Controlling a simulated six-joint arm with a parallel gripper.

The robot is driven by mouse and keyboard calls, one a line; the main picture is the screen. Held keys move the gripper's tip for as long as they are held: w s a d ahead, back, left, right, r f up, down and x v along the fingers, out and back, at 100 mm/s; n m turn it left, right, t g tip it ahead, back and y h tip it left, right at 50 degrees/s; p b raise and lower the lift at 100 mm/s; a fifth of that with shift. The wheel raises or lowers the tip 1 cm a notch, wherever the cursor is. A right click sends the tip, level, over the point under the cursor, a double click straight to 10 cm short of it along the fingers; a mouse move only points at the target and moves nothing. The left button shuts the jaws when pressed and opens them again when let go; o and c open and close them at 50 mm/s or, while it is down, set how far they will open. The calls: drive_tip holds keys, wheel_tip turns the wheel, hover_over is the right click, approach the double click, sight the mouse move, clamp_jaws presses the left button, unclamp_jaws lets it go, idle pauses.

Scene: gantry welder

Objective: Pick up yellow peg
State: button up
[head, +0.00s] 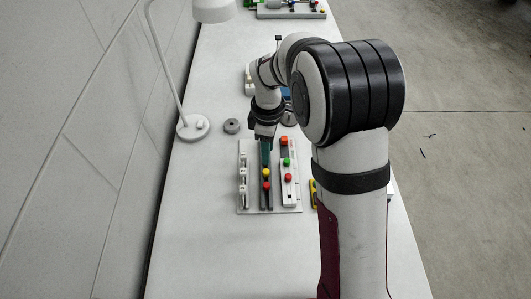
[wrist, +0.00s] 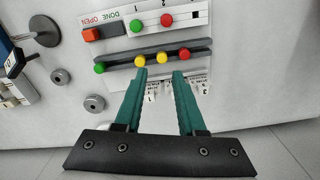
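A dark rail (wrist: 120,66) holds a row of round-topped pegs. In the wrist view they are a green peg (wrist: 99,68), a yellow peg (wrist: 140,60), another yellow peg (wrist: 162,57) and a red peg (wrist: 184,54). The head view shows one yellow peg (head: 266,172) and a red peg (head: 267,185); my gripper hides the rest. My gripper (wrist: 159,74) is open with teal fingers and nothing between the tips. In the wrist view the tips appear just short of the rail, with the second yellow peg between their lines. Their height above it is unclear.
White numbered fittings (head: 243,180) stand on the rail's other side. A lamp base (head: 193,127) and grey ring (head: 232,126) lie to the left.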

sight(266, 171)
drive_tip(key=f, duration=0.9)
drive_tip(key=shift+s+a, duration=0.15)
drive_tip(key=shift+a, duration=0.05)
drive_tip(key=shift+r, duration=0.1)
clamp_jaws()
